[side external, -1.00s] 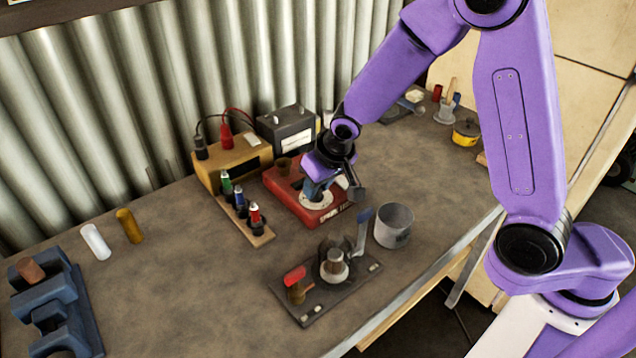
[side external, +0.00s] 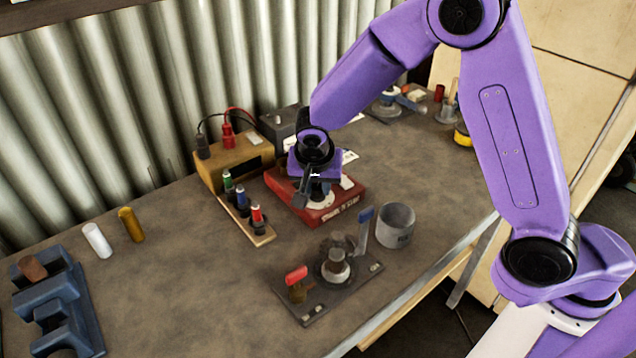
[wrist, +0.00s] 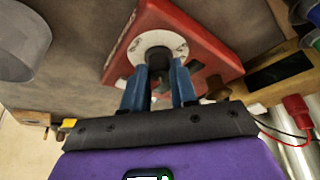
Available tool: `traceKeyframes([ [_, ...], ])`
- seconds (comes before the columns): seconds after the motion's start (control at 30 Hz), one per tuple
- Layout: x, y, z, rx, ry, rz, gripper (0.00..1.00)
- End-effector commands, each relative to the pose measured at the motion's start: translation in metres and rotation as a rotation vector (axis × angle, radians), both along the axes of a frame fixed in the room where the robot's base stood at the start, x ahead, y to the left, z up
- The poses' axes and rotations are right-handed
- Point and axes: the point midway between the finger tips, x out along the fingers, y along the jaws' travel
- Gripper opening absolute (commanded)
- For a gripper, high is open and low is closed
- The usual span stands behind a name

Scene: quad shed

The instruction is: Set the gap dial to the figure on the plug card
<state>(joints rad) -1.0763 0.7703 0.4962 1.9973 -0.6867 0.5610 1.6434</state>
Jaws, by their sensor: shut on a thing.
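The red box (side external: 322,207) stands on the bench and carries the white dial disc. In the wrist view, the disc (wrist: 150,40) shows on the red box (wrist: 196,35) with a dark knob (wrist: 158,58) at its middle. My gripper (wrist: 159,72) has its blue fingers on either side of this knob, shut on it. In the side view, my gripper (side external: 318,190) is over the box and hides most of the dial. The dial's marks are too small to read. I cannot tell which pale card is the plug card.
A wooden rack (side external: 242,218) with green, blue and red-topped plugs stands left of the box. Behind it is a tan box (side external: 233,165) with leads. A grey cup (side external: 396,228) and a dark lever fixture (side external: 325,285) are in front.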

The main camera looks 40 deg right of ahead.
Motion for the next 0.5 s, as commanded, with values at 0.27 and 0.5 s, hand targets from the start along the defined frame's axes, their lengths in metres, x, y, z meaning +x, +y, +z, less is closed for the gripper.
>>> traceKeyframes([
  [0.27,0.0011,0.0007,0.0002,0.001,-0.001,-0.164,0.0],
  [0.5,0.0012,0.0008,-0.0001,0.002,0.0,-0.23,0.0],
])
